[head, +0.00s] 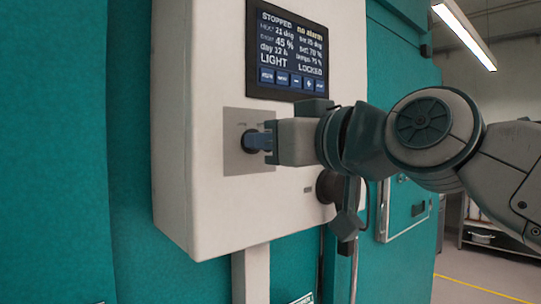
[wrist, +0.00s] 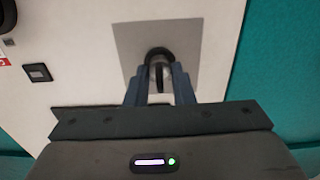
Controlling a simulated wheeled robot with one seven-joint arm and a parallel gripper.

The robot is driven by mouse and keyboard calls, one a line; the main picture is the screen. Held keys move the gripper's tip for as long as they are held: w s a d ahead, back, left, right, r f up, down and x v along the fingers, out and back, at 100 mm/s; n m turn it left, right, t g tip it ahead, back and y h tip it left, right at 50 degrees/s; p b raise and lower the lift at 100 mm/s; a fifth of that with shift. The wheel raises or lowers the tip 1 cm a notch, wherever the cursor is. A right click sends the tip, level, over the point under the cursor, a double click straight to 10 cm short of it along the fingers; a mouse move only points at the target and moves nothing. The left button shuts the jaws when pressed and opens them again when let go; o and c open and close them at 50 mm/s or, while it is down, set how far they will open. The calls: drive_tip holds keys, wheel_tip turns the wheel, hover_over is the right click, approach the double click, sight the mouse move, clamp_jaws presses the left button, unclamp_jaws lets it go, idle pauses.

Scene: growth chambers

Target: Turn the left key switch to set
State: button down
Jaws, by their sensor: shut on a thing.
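The left key switch (head: 250,141) is a dark round switch on a grey square plate (head: 236,160) on the front of a white control box. My gripper (head: 268,142) reaches it from the right, with its fingers at the switch. In the wrist view the key switch (wrist: 159,60) shows a dark ring with a key-like grip in it. The fingers of my gripper (wrist: 160,82) stand on both sides of that grip and are shut on it. The fingers partly hide the key, and I cannot read the labels on the plate.
The display (head: 293,50) above the switch reads STOPPED, LIGHT and LOCKED. A dark round knob (head: 328,187) sits on the box below my arm. A small dark rocker-like part (wrist: 38,73) shows in the wrist view. Teal cabinet walls (head: 60,150) flank the white box (head: 190,120).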

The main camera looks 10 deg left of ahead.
drive_tip(key=m+b, duration=0.2)
drive_tip(key=m, duration=0.4)
idle(0.6)
drive_tip(key=c, duration=1.6)
unclamp_jaws()
drive_tip(key=shift+w, duration=0.1)
drive_tip(key=b+v, duration=0.2)
drive_tip(key=v, duration=1.2)
